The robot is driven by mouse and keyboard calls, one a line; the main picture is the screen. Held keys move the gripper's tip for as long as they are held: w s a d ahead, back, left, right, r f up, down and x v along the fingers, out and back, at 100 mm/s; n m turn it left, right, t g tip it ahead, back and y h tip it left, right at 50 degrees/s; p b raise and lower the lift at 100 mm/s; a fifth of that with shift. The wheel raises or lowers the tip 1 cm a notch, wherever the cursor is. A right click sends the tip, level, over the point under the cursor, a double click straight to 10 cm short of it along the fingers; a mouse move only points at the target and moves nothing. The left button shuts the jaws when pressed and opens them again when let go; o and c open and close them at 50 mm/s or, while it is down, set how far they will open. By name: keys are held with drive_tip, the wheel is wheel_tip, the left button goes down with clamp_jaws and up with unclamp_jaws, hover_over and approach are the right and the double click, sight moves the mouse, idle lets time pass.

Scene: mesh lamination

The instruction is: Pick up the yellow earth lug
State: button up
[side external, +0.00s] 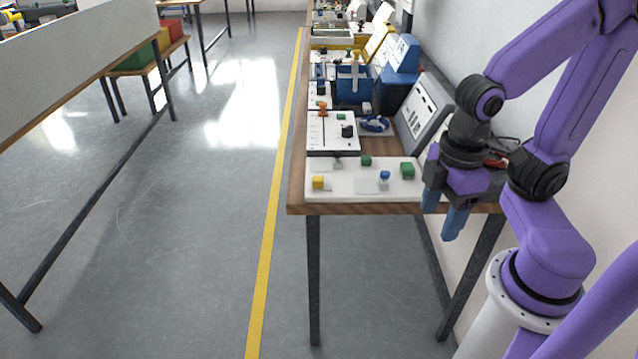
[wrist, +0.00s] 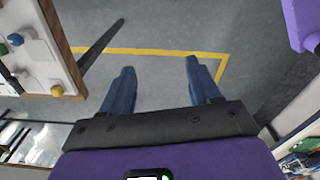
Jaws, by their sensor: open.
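The yellow earth lug (side external: 318,183) is a small yellow block on the left front of a white board (side external: 345,187) on the bench. A small yellow piece, seemingly the same lug, shows in the wrist view (wrist: 57,90) near the board's corner. My gripper (side external: 443,211) has blue fingers pointing down, apart and empty. It is at the bench's right front end, well to the right of the lug. In the wrist view the fingers (wrist: 160,70) have only floor between them.
Green blocks (side external: 407,170) and a blue-topped piece (side external: 384,175) share the board. Behind it stand another white panel (side external: 333,133) and a tilted grey panel (side external: 424,112). The wall is close on the right. Open floor (side external: 160,240) lies left of the bench.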

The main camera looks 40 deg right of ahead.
drive_tip(key=w+a+m+t+h, duration=0.1)
drive_tip(key=w+a+m+t, duration=0.1)
drive_tip(key=w+m, duration=1.15)
drive_tip(key=m+h, duration=0.2)
drive_tip(key=m, duration=0.5)
approach(318, 178)
drive_tip(key=shift+t, duration=0.4)
drive_tip(key=f, duration=0.4)
drive_tip(key=shift+s+d, duration=0.3)
drive_tip(key=shift+d, duration=0.05)
drive_tip(key=shift+w+x, duration=0.2)
drive_tip(key=shift+x, duration=1.05)
drive_tip(key=shift+w+x, duration=0.25)
drive_tip(key=shift+x, duration=1)
drive_tip(key=shift+r, duration=0.15)
drive_tip(key=c, duration=1.1)
